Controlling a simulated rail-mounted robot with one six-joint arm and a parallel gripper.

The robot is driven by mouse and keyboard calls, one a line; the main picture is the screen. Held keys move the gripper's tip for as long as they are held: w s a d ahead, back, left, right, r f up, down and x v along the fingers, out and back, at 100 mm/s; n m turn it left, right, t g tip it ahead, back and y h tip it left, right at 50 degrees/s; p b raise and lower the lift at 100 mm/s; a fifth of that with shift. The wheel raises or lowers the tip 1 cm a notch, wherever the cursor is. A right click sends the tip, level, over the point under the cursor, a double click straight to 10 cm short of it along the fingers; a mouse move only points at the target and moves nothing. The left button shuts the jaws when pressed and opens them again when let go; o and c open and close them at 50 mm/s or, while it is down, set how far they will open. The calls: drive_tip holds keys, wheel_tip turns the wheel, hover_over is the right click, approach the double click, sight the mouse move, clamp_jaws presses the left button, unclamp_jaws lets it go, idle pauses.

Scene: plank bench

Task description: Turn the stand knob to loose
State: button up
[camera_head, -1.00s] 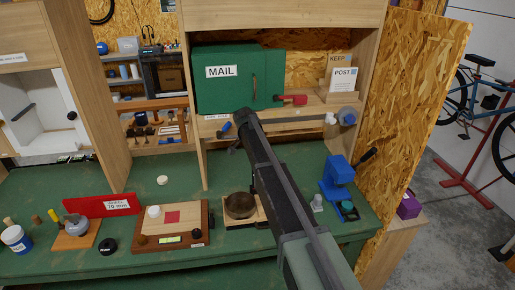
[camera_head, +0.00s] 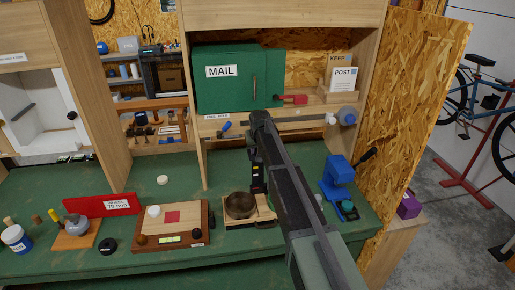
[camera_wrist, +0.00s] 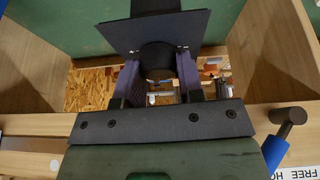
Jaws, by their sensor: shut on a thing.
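In the wrist view my gripper (camera_wrist: 158,60) has its two purple-grey fingers on either side of a dark round part, which I take for the stand knob (camera_wrist: 157,57). The fingers are shut on it. A flat dark plate (camera_wrist: 155,32) sits right behind and above the knob and hides what is beyond. In the head view a dark upright column (camera_head: 258,177), seemingly the stand, rises beside a round metal pan (camera_head: 240,205) on a wooden base. My arm covers the fingers and knob there. Any marking on the knob cannot be read.
A shelf rail with a blue-handled tool (camera_head: 226,126) is close by; the tool also shows in the wrist view (camera_wrist: 274,150). The green mail box (camera_head: 225,88) stands above. A blue device (camera_head: 338,172) is to the right, a wooden-topped scale (camera_head: 172,222) to the left.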

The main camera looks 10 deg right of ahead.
drive_tip(key=n+y, duration=0.1)
drive_tip(key=n, duration=0.3)
drive_tip(key=shift+n+y, duration=0.3)
drive_tip(key=shift+y, duration=0.1)
drive_tip(key=n+y, duration=0.1)
drive_tip(key=n, duration=0.1)
drive_tip(key=n+g+y, duration=0.1)
drive_tip(key=n, duration=0.2)
drive_tip(key=shift+w+d, duration=0.1)
drive_tip(key=n+g, duration=0.1)
drive_tip(key=n, duration=0.2)
drive_tip(key=n+g+y, duration=0.1)
drive_tip(key=n, duration=0.1)
drive_tip(key=shift+n, duration=0.4)
drive_tip(key=n+g, duration=0.2)
drive_tip(key=n, duration=0.2)
drive_tip(key=shift+n, duration=0.3)
drive_tip(key=o, duration=0.9)
drive_tip(key=shift+r, duration=0.1)
